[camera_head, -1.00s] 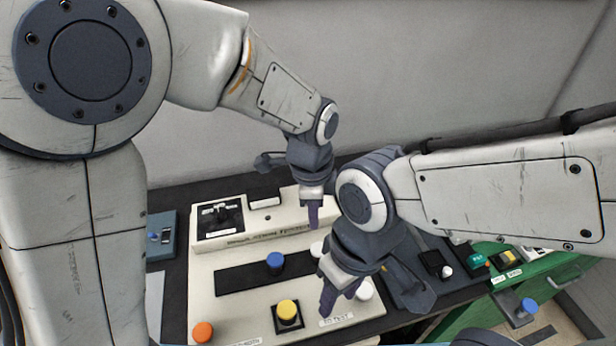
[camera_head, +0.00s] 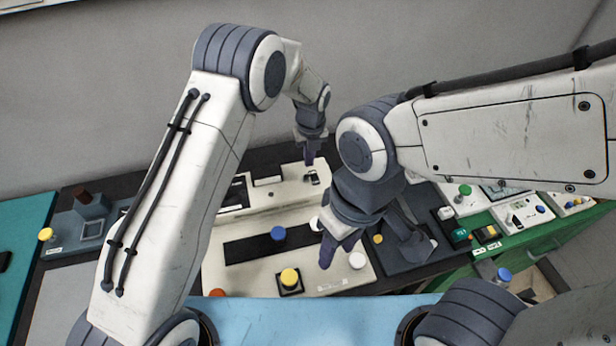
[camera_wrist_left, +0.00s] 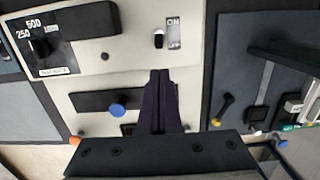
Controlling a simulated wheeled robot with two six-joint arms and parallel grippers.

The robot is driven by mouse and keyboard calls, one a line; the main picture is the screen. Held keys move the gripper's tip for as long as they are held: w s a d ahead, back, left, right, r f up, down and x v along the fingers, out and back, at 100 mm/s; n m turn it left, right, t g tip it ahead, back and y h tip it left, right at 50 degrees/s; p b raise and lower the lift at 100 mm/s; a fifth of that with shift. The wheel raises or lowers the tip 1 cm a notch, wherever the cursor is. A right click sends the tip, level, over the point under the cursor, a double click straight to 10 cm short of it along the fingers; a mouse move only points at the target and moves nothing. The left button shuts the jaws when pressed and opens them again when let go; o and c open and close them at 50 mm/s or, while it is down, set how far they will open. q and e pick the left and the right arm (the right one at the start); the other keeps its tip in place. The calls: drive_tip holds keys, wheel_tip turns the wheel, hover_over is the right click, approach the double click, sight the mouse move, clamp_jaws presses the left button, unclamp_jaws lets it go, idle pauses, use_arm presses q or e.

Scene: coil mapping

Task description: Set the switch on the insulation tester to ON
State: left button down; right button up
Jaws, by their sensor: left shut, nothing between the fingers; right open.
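The insulation tester (camera_head: 215,275) is a cream panel on the bench. In the head view the switch (camera_head: 312,178) is small, just below my left gripper (camera_head: 308,161). The left gripper is shut and empty; its fingertips in the wrist view (camera_wrist_left: 159,73) lie just below the switch. My right gripper (camera_head: 335,250) is open over the panel's right side.
The tester carries a blue button (camera_head: 278,233), a yellow button (camera_head: 289,278) and a rotary dial (camera_wrist_left: 40,47). A dark unit (camera_head: 425,262) stands to its right, with a green case (camera_head: 535,228) beyond. A grey-blue box (camera_head: 90,228) is at the left.

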use_arm(q)
drive_tip(key=p, duration=0.4)
hover_over(308, 186)
drive_tip(key=f, duration=0.8)
drive_tip(key=shift+s+f, duration=0.25)
drive_tip(key=shift+s, duration=0.15)
drive_tip(key=shift+w+f, duration=0.1)
drive_tip(key=shift+f, duration=0.65)
